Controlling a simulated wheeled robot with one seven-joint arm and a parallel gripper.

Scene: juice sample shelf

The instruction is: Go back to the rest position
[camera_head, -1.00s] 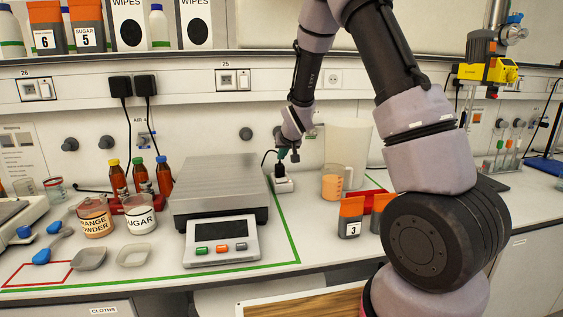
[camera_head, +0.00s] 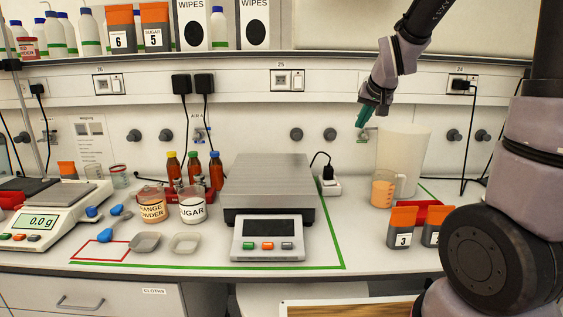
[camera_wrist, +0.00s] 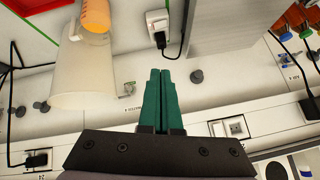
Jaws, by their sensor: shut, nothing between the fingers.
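My gripper (camera_head: 364,117) is raised above the back of the bench, in front of the wall, up and right of the power strip. In the wrist view its green fingers (camera_wrist: 164,72) are together with nothing between them. The white power strip (camera_head: 330,186) has a black plug (camera_head: 327,172) in it and stands right of the scale; it also shows in the wrist view (camera_wrist: 158,20). The large translucent pitcher (camera_head: 408,150) stands right of and below my gripper, apart from it.
The scale (camera_head: 270,184) stands mid-bench. Red-brown bottles (camera_head: 195,172), the orange powder jar (camera_head: 152,205) and the sugar jar (camera_head: 192,207) are left of it. An orange-filled beaker (camera_head: 383,190) and orange-topped packs (camera_head: 402,228) stand right. A shelf (camera_head: 150,57) runs above.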

